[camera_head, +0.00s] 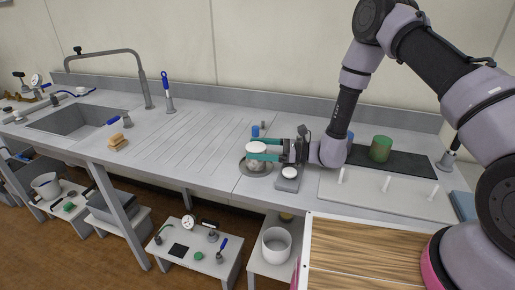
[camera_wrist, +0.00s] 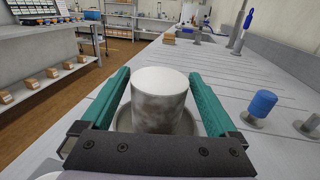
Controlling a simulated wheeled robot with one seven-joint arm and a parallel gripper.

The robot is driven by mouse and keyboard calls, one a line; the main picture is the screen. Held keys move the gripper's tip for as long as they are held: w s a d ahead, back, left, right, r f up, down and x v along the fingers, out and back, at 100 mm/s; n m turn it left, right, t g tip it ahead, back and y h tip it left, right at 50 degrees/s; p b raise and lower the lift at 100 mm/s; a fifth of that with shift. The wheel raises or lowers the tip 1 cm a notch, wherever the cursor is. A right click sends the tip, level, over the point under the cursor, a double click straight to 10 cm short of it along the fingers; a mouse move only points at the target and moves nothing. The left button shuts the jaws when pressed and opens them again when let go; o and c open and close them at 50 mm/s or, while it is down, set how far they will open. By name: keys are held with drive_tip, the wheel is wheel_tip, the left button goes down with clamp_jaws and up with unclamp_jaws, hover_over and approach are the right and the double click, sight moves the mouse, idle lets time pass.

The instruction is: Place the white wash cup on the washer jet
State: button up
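The white wash cup (camera_wrist: 160,98) is upright or inverted, I cannot tell which. It has a pale flat top and a smudged grey side. In the wrist view it stands between the two teal fingers of my gripper (camera_wrist: 159,88), with only a narrow gap, if any, at each side. A round grey dish, apparently the washer jet (camera_wrist: 187,124), lies around and below the cup. In the head view the cup (camera_head: 257,148) is over this dish (camera_head: 245,167), and my gripper (camera_head: 262,150) reaches in from the right. The contact at the fingers and the cup's base is unclear.
A small blue-capped item (camera_wrist: 262,104) stands right of the dish in the wrist view. A grey device with a white disc (camera_head: 289,173) is just right of the dish. A green cylinder (camera_head: 380,148) stands on a black mat. The ribbed counter (camera_head: 185,140) to the left is clear.

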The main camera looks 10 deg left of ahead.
drive_tip(key=shift+r, duration=0.1)
drive_tip(key=shift+d, duration=0.2)
drive_tip(key=d, duration=0.3)
drive_tip(key=w+d, duration=0.1)
drive_tip(key=d, duration=0.7)
drive_tip(key=shift+w+d, duration=0.15)
drive_tip(key=shift+d, duration=0.1)
drive_tip(key=s+d+r+n+g+h, duration=0.1)
drive_tip(key=s+d+r+n+h, duration=0.3)
drive_tip(key=r, duration=0.6)
drive_tip(key=d+r+n+g+h, duration=0.1)
drive_tip(key=d+r+n+h, duration=0.3)
drive_tip(key=r, duration=0.6)
drive_tip(key=s+d+r+n+t+h, duration=0.2)
drive_tip(key=s+d+r+t+h, duration=0.2)
drive_tip(key=d+r, duration=0.4)
drive_tip(key=s+d+r+n+t+h, duration=0.2)
drive_tip(key=s+d+r+t, duration=0.3)
drive_tip(key=d, duration=0.8)
wheel_tip(320, 180, up, 4)
drive_tip(key=shift+s+d+r+t+h, duration=0.1)
drive_tip(key=shift+s+d+t+h, duration=0.2)
drive_tip(key=shift+t+h, duration=0.75)
drive_tip(key=shift+a, duration=0.1)
